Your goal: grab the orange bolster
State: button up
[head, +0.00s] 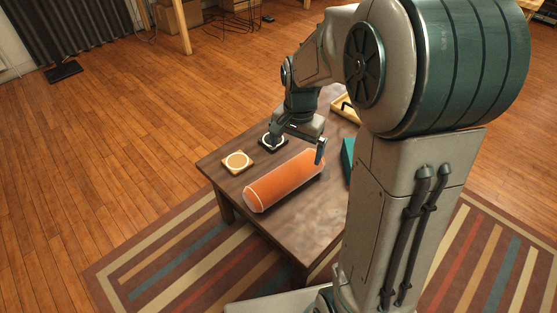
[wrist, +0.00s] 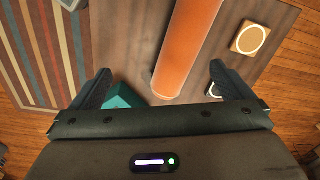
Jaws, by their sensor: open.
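The orange bolster (head: 284,181) is a long orange cylinder with pale edging at its ends. It lies on its side on the dark wooden table (head: 309,226). In the wrist view the bolster (wrist: 186,48) runs from the top edge down to a near end between my fingers. My gripper (head: 297,150) is over the bolster's far right end in the head view. In the wrist view my gripper (wrist: 160,82) is open, with one finger on each side of the bolster and visible gaps. I cannot tell its exact height above the bolster.
A tan square coaster (head: 237,162) and a black one (head: 272,141) lie beside the bolster. A teal object (head: 348,158) and a light wooden tray (head: 345,108) are on the table's right part, partly hidden by my arm. A striped rug (head: 168,262) lies underneath.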

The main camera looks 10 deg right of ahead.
aim_at(287, 172)
jog(key=w+f+m+b, duration=0.1)
jog(key=w+f, duration=0.1)
jog(key=f, duration=0.3)
jog(key=w+f+m+b, duration=0.1)
jog(key=w+f+b, duration=0.1)
jog(key=f, duration=0.3)
jog(key=w+f+m+b, duration=0.2)
jog(key=w+f, duration=0.1)
jog(key=f, duration=0.3)
jog(key=shift+w, duration=0.35)
jog(key=shift+w+a+f+b, duration=0.15)
jog(key=shift+f+b, duration=0.65)
jog(key=shift+f, duration=0.8)
jog(key=shift+w+d+f+b, duration=0.1)
jog(key=shift+f+b, duration=0.7)
jog(key=shift+f, duration=0.8)
jog(key=c, duration=1.2)
